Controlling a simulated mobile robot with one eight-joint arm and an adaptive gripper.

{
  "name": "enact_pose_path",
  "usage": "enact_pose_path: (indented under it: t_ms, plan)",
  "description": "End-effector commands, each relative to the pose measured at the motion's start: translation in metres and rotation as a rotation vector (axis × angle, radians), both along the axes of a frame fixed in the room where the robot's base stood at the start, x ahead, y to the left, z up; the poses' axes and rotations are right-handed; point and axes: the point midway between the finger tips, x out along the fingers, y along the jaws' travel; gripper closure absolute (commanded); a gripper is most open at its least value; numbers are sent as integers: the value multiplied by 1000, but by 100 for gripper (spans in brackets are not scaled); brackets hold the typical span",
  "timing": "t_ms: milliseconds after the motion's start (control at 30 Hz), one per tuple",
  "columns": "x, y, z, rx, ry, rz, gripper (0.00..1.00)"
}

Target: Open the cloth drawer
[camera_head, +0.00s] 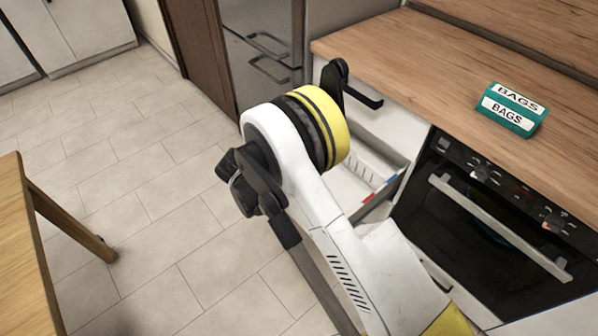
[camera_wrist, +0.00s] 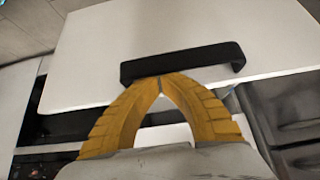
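In the wrist view, a white front (camera_wrist: 100,45) carries a black bar handle (camera_wrist: 185,62). My gripper (camera_wrist: 161,84) has two yellow fingers whose tips come together at the lower edge of this handle, left of its middle. The fingers are shut, with the handle lying across in front of the tips; I cannot tell whether they touch it. In the head view my arm hides the gripper. An open drawer (camera_head: 352,180) with a white inside and small red and blue items shows beneath the counter, partly behind my arm. No label for the cloth drawer is readable.
A wooden countertop (camera_head: 440,70) holds a teal BAGS box (camera_head: 511,110). An oven (camera_head: 470,230) with a bar handle stands right of the open drawer. A wooden table (camera_head: 25,260) stands at the left. The tiled floor (camera_head: 140,170) between is clear.

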Motion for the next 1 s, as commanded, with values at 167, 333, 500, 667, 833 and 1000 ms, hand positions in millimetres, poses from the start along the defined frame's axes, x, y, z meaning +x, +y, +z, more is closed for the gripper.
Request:
enact_pose_path:
  t_ms: [167, 333, 500, 667, 833, 1000]
  plan:
    - [-23, 23, 0, 0, 1, 3, 100]
    - [-40, 40, 0, 0, 1, 2, 100]
    - [-51, 51, 0, 1, 1, 1, 100]
    - [-56, 57, 0, 0, 0, 1, 100]
    - [-59, 59, 0, 0, 0, 1, 100]
    - [-59, 59, 0, 0, 0, 0, 100]
